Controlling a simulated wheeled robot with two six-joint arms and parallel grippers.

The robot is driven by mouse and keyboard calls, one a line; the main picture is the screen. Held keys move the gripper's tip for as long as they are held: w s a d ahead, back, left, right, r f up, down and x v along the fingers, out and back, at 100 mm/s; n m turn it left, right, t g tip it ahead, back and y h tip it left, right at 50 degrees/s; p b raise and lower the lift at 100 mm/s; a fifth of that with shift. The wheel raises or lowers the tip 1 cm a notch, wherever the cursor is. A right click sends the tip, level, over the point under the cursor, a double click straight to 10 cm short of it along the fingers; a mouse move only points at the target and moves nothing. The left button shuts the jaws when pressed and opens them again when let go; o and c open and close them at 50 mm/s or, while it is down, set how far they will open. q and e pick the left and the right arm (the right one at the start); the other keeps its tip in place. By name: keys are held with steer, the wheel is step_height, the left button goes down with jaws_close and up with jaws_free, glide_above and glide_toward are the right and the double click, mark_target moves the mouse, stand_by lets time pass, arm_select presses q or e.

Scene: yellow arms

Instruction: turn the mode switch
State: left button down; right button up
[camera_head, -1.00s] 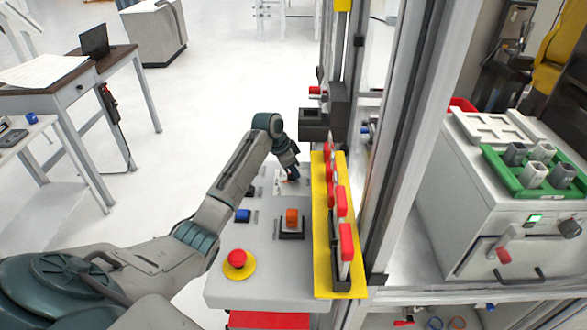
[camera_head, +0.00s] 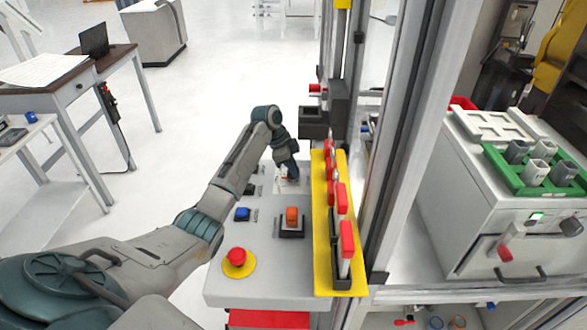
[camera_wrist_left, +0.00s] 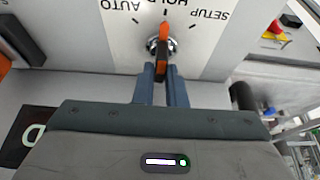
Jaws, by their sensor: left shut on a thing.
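The mode switch (camera_wrist_left: 163,47) is a round metal selector with a black handle and orange tip on a white plate marked AUTO, HOLD and SETUP. In the left wrist view the lettering is upside down, and the orange tip points at HOLD. My left gripper (camera_wrist_left: 162,74) is shut on the switch handle, one blue-grey finger on each side. In the head view my left gripper (camera_head: 288,174) is at the far part of the grey control panel (camera_head: 268,270) and hides most of the switch.
A red emergency button (camera_head: 237,256) on a yellow base, a blue button (camera_head: 242,214) and an orange rocker (camera_head: 291,216) are on the panel's near part. A yellow rail (camera_head: 322,265) with red-handled parts stands along the right edge, beside a metal frame post.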

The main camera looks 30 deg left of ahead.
arm_select(q)
steer(key=shift+r, duration=0.1)
steer(key=c, duration=1.5)
jaws_free()
steer(key=shift+a+r, duration=0.15)
steer(key=shift+r, duration=0.05)
steer(key=b+v, duration=0.4)
steer(key=v, duration=0.6)
steer(key=shift+s+r, duration=0.15)
